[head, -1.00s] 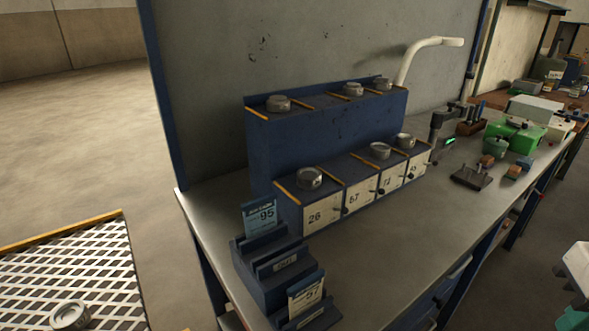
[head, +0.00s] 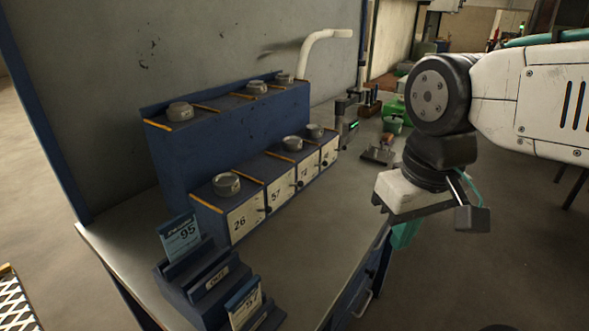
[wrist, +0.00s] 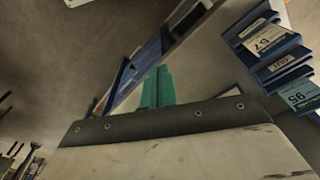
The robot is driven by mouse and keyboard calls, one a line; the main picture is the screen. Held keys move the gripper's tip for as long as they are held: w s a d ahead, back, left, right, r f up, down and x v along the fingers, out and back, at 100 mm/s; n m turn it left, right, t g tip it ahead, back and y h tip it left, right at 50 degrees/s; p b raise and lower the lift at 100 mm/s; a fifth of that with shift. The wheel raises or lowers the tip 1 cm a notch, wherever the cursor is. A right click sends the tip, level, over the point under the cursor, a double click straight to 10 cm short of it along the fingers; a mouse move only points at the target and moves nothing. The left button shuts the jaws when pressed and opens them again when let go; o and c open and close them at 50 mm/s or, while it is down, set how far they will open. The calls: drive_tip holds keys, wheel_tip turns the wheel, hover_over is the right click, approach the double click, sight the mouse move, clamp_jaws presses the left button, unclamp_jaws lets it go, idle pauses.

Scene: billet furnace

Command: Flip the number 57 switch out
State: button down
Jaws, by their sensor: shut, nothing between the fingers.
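A row of white numbered panels runs along the front of the lower blue step. The panel marked 57 (head: 280,191) stands right of the panel marked 26 (head: 243,221). Small dark levers stick out near the panel edges; one lever (head: 267,209) is near the border of 26 and 57. Which lever belongs to 57, and its position, I cannot tell. My gripper (head: 403,236) hangs right of the panels, apart from them, near the bench's right edge. Its teal fingers are together and empty, as the wrist view (wrist: 157,88) also shows.
A blue card rack (head: 208,290) labelled OUT stands at the bench's near end. Round grey pieces (head: 227,184) sit on the steps. The bench (head: 302,232) before the panels is clear.

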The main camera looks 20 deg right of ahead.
drive_tip(key=w+a+r+n+g, duration=0.1)
drive_tip(key=w+r+n, duration=0.15)
drive_tip(key=w, duration=1.25)
drive_tip(key=w+a+r+n+g, duration=0.1)
drive_tip(key=w+r+g, duration=0.15)
drive_tip(key=w, duration=1.15)
drive_tip(key=w+f, duration=0.2)
drive_tip(key=w, duration=0.2)
drive_tip(key=w+a+f+n, duration=0.1)
drive_tip(key=w, duration=0.2)
drive_tip(key=w+f+n, duration=0.1)
drive_tip(key=w+f, duration=0.1)
drive_tip(key=w, duration=0.2)
drive_tip(key=shift+w+a+f, duration=0.2)
drive_tip(key=shift+w+f, duration=0.1)
drive_tip(key=shift+f, duration=0.05)
drive_tip(key=x, duration=1)
